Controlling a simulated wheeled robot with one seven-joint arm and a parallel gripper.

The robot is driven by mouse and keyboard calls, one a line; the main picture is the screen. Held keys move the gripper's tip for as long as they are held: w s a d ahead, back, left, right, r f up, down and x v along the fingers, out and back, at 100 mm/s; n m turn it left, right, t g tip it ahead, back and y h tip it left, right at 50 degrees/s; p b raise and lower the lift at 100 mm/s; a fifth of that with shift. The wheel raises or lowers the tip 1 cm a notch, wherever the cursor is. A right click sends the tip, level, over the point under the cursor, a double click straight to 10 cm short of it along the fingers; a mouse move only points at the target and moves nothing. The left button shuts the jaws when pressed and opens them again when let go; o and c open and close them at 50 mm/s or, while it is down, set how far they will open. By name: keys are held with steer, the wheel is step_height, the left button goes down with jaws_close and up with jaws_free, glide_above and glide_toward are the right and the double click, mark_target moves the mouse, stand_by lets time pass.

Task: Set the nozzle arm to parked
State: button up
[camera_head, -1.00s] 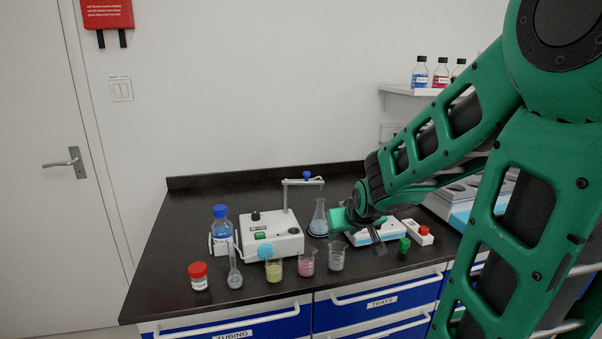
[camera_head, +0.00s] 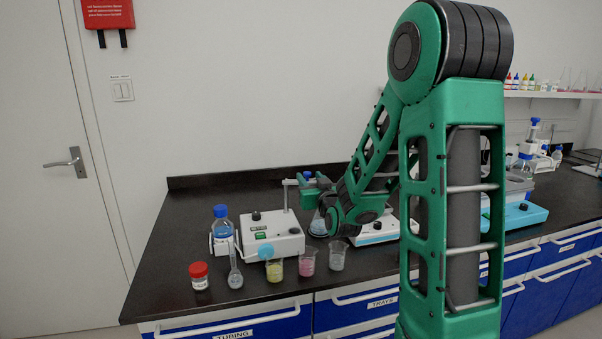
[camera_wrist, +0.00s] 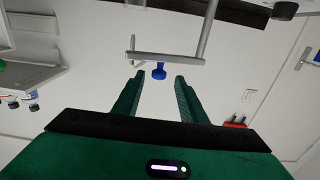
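The white distiller box (camera_head: 275,243) stands on the dark bench, with a thin grey post rising behind it. The nozzle arm (camera_head: 290,182) is the horizontal grey bar at the post's top; it also shows in the wrist view (camera_wrist: 172,57). A blue knob (camera_wrist: 159,68) sits on the bar and appears between my fingertips in the wrist view. My gripper (camera_wrist: 159,77) is open and empty, with its two green fingers either side of the knob's line. In the head view my gripper (camera_head: 312,190) is beside the bar's right end. I cannot tell whether it touches.
Beakers with yellow (camera_head: 275,268) and pink (camera_head: 307,263) liquid stand in front of the distiller. A blue-capped bottle (camera_head: 221,228) and a red-lidded jar (camera_head: 199,276) are at the left. A flask (camera_head: 318,224) stands below my gripper. The rear left bench is clear.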

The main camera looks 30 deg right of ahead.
mark_target(306, 172)
steer(key=x, duration=0.8)
steer(key=shift+w+d+f, duration=0.1)
steer(key=shift+w, duration=0.15)
jaws_close()
